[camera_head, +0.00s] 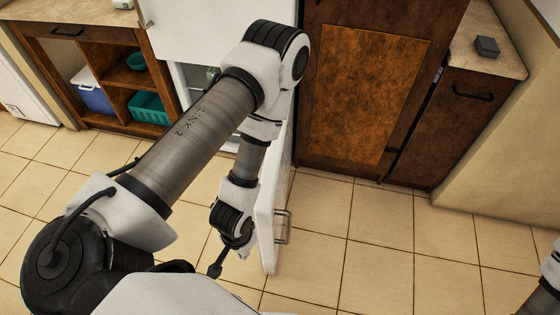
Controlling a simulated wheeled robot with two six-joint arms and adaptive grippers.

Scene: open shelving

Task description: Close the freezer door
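The white freezer door (267,225) stands open into the room, seen almost edge-on, with its metal handle (284,227) on the right side. The freezer opening (190,78) shows partly at left, behind my arm. My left arm reaches over from the left and bends down along the left side of the door. My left gripper (217,270) is small and dark, left of the door's near end. I cannot tell whether its fingers are apart or whether the arm touches the door. Only part of my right arm shows at the lower right edge; its gripper is out of view.
A brown wooden cabinet front (370,95) stands right of the freezer, with a counter (478,52) beside it. The tiled floor (365,240) right of the door is clear.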

